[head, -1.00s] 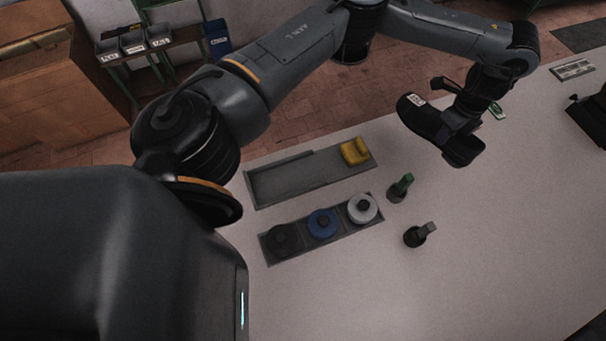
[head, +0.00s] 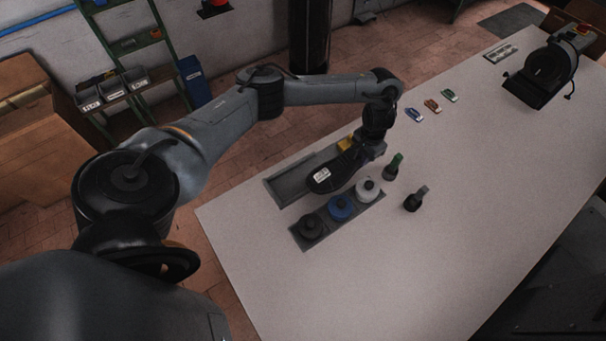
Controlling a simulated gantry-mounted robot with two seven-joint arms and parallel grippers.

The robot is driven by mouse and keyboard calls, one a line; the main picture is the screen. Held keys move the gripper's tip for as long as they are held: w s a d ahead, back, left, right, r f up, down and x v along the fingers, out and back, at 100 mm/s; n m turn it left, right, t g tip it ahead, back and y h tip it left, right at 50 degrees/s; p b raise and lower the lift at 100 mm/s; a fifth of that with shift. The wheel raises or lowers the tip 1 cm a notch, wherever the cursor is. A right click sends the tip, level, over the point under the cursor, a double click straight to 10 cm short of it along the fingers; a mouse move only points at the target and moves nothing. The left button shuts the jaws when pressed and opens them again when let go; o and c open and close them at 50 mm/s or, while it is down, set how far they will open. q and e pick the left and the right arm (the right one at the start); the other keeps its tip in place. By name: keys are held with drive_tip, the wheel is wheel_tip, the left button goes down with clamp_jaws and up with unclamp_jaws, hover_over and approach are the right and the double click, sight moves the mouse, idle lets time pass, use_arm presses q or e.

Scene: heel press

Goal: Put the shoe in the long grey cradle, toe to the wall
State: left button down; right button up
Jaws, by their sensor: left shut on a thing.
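A black shoe (head: 338,170) with a white label hangs in my left gripper (head: 370,150), which is shut on its right-hand end. The label end points left and a little toward the front. I cannot tell which end is the toe. The long grey cradle (head: 287,186) lies on the table behind the shoe, and its left part shows empty. The shoe hides part of its front edge and right part. It looks held above the cradle's front side; the exact height is unclear. My right gripper is not in view.
A yellow block (head: 345,143) sits at the cradle's right end. In front is a tray (head: 324,229) with black, blue and white round pieces. Green-topped (head: 393,167) and grey-topped (head: 416,198) pieces stand right. A black device (head: 545,78) is far right. The front table is clear.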

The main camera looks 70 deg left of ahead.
use_arm(q)
drive_tip(key=shift+s+f, duration=0.4)
drive_tip(key=shift+s, duration=0.1)
drive_tip(key=shift+s+a+f+b, duration=0.8)
drive_tip(key=shift+s+a+f, duration=0.4)
drive_tip(key=shift+a+f, duration=0.45)
drive_tip(key=shift+s+a+f+b, duration=0.75)
drive_tip(key=shift+s+a+f, duration=0.55)
drive_tip(key=shift+f, duration=0.6)
drive_tip(key=shift+s+a+f+b, duration=0.8)
drive_tip(key=shift+s+a+f, duration=0.3)
drive_tip(key=shift+a+f, duration=0.55)
drive_tip(key=shift+f, duration=0.25)
drive_tip(key=shift+f, duration=0.1)
drive_tip(key=c, duration=1.2)
unclamp_jaws()
drive_tip(key=shift+c, duration=0.2)
